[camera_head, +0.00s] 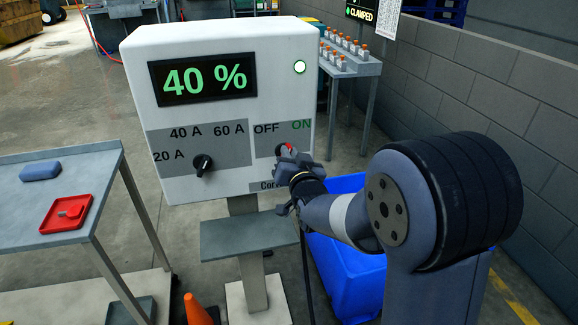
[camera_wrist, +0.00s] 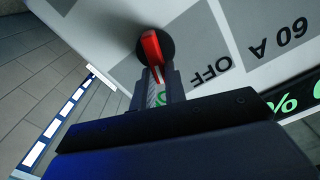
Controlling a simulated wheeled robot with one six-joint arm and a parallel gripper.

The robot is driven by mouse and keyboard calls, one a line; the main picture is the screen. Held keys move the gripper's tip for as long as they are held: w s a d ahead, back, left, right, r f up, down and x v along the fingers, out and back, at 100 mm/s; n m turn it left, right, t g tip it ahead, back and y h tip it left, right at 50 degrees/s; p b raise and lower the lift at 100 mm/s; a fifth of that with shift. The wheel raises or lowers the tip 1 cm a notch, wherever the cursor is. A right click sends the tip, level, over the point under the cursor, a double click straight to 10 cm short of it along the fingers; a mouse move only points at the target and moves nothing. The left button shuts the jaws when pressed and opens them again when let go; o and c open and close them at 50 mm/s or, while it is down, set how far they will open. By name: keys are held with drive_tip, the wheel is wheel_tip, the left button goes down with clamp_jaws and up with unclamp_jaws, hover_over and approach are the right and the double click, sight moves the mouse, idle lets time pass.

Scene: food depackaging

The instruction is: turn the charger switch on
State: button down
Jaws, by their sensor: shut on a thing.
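In the wrist view the red lever (camera_wrist: 152,47) crosses a round black base and points away from OFF (camera_wrist: 211,69), toward green lettering partly hidden by the jaws. My gripper (camera_head: 285,156) is at the panel, its jaws (camera_wrist: 160,82) shut on the lever's end. The head view hides most of the lever.
A black dial (camera_head: 202,164) sits left of the switch, among the 20 A, 40 A and 60 A marks. A blue bin (camera_head: 345,270) stands under my arm. A table (camera_head: 95,170) with a red tray (camera_head: 96,200) is at left. An orange cone (camera_head: 197,312) is in front.

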drive_tip(key=shift+d+m+b, duration=0.15)
drive_tip(key=shift+m+b, duration=0.85)
drive_tip(key=shift+b, duration=0.15)
drive_tip(key=c, duration=1.4)
unclamp_jaws()
drive_tip(key=shift+c, duration=0.2)
drive_tip(key=b+v, duration=0.1)
drive_tip(key=v, duration=0.9)
drive_tip(key=shift+s, duration=0.35)
drive_tip(key=shift+w, duration=0.15)
